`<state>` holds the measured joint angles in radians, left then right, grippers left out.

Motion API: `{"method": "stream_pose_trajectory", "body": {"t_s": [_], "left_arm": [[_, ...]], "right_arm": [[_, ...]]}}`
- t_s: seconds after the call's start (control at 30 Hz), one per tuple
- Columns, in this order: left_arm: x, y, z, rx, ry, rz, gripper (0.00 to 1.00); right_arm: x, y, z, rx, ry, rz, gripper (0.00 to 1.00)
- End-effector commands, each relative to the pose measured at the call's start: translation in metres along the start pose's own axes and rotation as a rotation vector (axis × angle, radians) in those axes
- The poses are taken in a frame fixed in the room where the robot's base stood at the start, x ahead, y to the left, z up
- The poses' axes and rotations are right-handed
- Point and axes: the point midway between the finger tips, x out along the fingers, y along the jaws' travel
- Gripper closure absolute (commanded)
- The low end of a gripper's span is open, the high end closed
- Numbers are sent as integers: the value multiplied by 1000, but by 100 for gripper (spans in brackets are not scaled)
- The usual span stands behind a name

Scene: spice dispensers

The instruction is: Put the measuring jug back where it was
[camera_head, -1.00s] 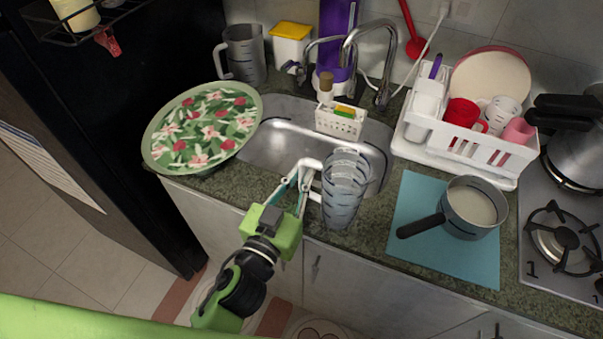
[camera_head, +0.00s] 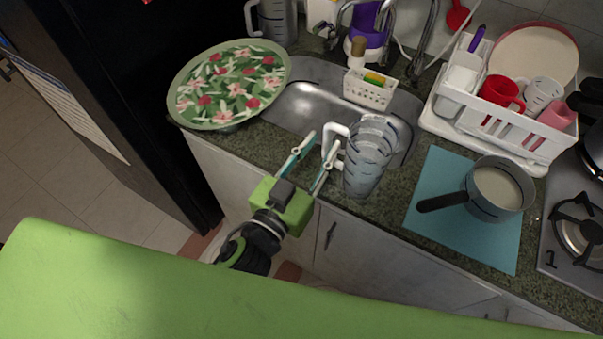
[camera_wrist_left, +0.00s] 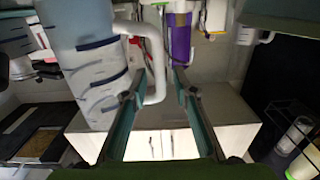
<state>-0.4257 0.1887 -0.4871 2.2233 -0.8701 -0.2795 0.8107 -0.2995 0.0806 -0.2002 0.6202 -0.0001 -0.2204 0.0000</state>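A clear measuring jug (camera_head: 366,160) with dark bands and a white handle (camera_head: 331,140) appears to stand upright on the counter strip in front of the sink. My left gripper (camera_head: 324,142) is open at its handle side, fingers spread. In the left wrist view the jug (camera_wrist_left: 88,60) fills the left, and its handle (camera_wrist_left: 156,75) reaches in between the open fingertips (camera_wrist_left: 160,74). I cannot tell whether a finger touches it. A second, grey jug (camera_head: 275,20) stands at the back left. My right gripper is not in view.
A flowered tray (camera_head: 225,85) lies left of the sink (camera_head: 300,108). A sponge caddy (camera_head: 368,92) is at its back. A dish rack (camera_head: 455,122), a teal mat (camera_head: 435,225) with a saucepan (camera_head: 497,190), and a stove (camera_head: 575,240) are at the right.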

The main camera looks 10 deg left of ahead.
Motion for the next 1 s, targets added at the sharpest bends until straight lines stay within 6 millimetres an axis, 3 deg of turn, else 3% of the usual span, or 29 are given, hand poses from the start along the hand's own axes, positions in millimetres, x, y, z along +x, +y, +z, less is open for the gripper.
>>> {"method": "stream_pose_trajectory", "body": {"t_s": [0.2, 0.5, 1.0], "left_arm": [[-42, 0, 6, -3, -3, 0, 74], [-80, 0, 3, -3, -1, -1, 74], [-89, 0, 0, 0, 2, -1, 74]], "right_arm": [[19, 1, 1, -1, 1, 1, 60], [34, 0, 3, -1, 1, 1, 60], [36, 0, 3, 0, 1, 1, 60]]}}
